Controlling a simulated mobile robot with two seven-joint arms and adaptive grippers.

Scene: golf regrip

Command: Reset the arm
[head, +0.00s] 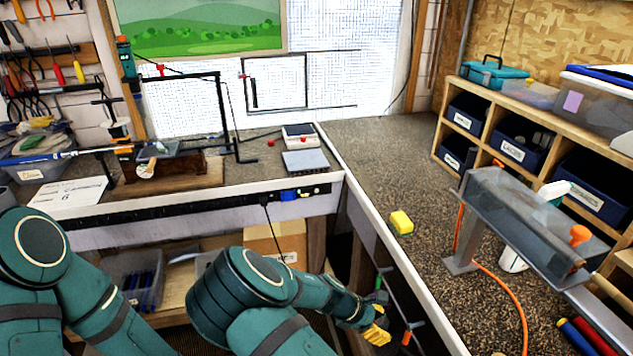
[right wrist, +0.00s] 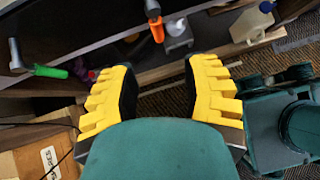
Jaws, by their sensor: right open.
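My right gripper (head: 377,332) shows at the end of my teal right arm, low in the head view, beside the bench's front edge. Its yellow fingers stand wide apart in the right wrist view (right wrist: 160,72), with nothing between them. My left arm comes in at the lower left; its gripper is outside the view. A golf club (head: 42,158) lies level across the left bench, its shaft running to a clamp on a wooden block (head: 168,172).
A green-handled tool (right wrist: 50,71) and an orange-handled tool (right wrist: 156,28) hang along the bench side near my right gripper. A yellow sponge (head: 401,222) lies on the right bench. A grey clear-topped stand (head: 520,215) and an orange cord (head: 508,290) are farther right.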

